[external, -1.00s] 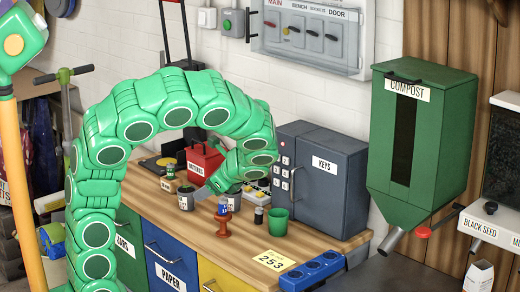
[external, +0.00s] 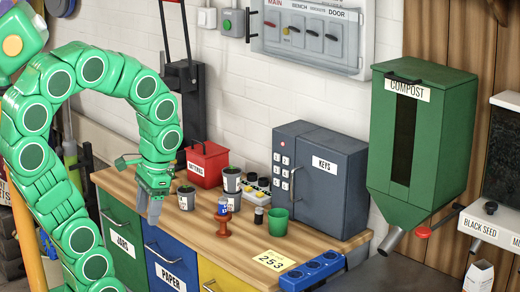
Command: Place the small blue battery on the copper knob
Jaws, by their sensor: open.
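The small blue battery (external: 222,207) stands upright on top of the copper knob (external: 222,226), a reddish-brown pedestal shape on the wooden bench. The battery appears to touch the knob and nothing else. My gripper (external: 149,220) is to the left of them, above the bench's front-left part, with its grey fingers pointing down. It is open and shows nothing between the fingers. It is well apart from the battery.
A small dark battery (external: 258,215) and a green cup (external: 278,221) stand to the right. Behind are a red box (external: 208,163) and a grey key cabinet (external: 330,190). The bench front is fairly clear.

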